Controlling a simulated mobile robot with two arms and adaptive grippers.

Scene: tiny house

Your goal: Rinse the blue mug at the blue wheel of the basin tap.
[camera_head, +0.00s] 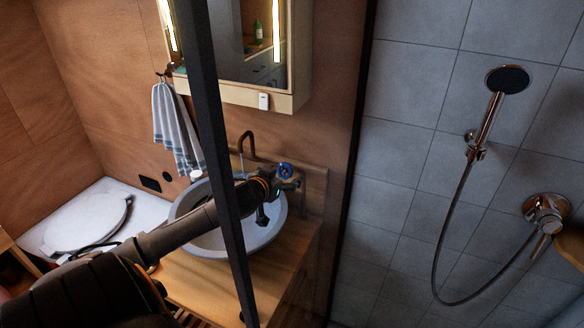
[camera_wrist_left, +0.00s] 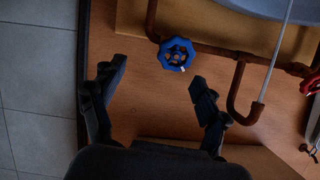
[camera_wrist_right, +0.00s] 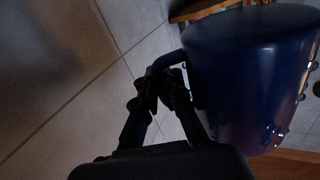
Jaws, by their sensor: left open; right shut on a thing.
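The blue mug (camera_wrist_right: 250,75) fills the upper right of the right wrist view. My right gripper (camera_wrist_right: 163,82) is shut on its handle; neither shows in the head view. The blue wheel (camera_head: 285,170) of the basin tap (camera_head: 247,137) is beside the spout. My left gripper (camera_head: 287,184) is at the wheel. In the left wrist view, my open left gripper (camera_wrist_left: 160,78) has the blue wheel (camera_wrist_left: 177,54) ahead, between and beyond its fingers. A thin pale line, like a water stream, runs from the spout (camera_wrist_left: 245,110) toward the basin (camera_wrist_left: 270,8).
The round grey basin (camera_head: 183,207) stands on a wooden counter (camera_head: 190,282). A red wheel (camera_wrist_left: 312,82) is at the right edge of the left wrist view. A dark upright post (camera_head: 222,130) crosses the head view. The shower (camera_head: 490,115) is to the right.

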